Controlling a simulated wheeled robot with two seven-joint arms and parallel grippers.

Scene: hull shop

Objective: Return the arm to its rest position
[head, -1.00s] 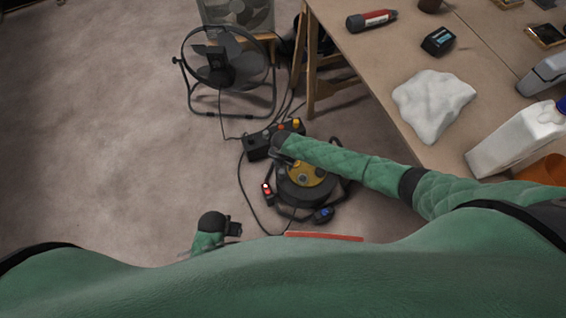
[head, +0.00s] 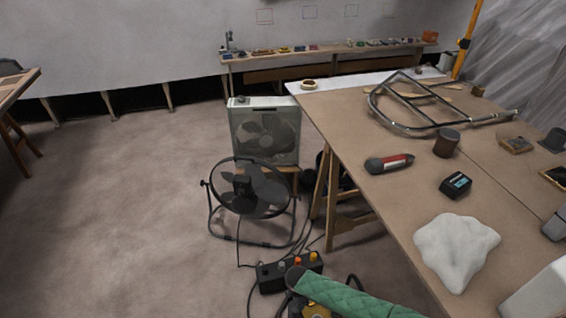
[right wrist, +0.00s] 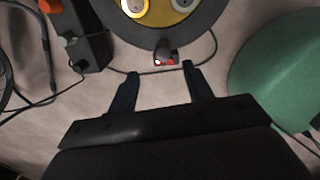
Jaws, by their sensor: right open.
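My right arm (head: 350,298), in a green quilted sleeve, comes in at the bottom of the head view and reaches down over the cable reel. In the right wrist view my right gripper (right wrist: 160,72) is open, with nothing between its two dark fingers. A small dark plug-like piece with red lights (right wrist: 166,55) lies just beyond the fingertips. The cable reel (right wrist: 176,12), with its yellow face, is past that piece. My left gripper is not in view.
A black box with coloured knobs (head: 271,279) is beside the arm's end. A floor fan (head: 250,190) and a box fan (head: 264,135) stand behind. The workbench (head: 390,200) at right carries a white cloth (head: 455,250) and tools. Cables lie on the floor; floor at left is clear.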

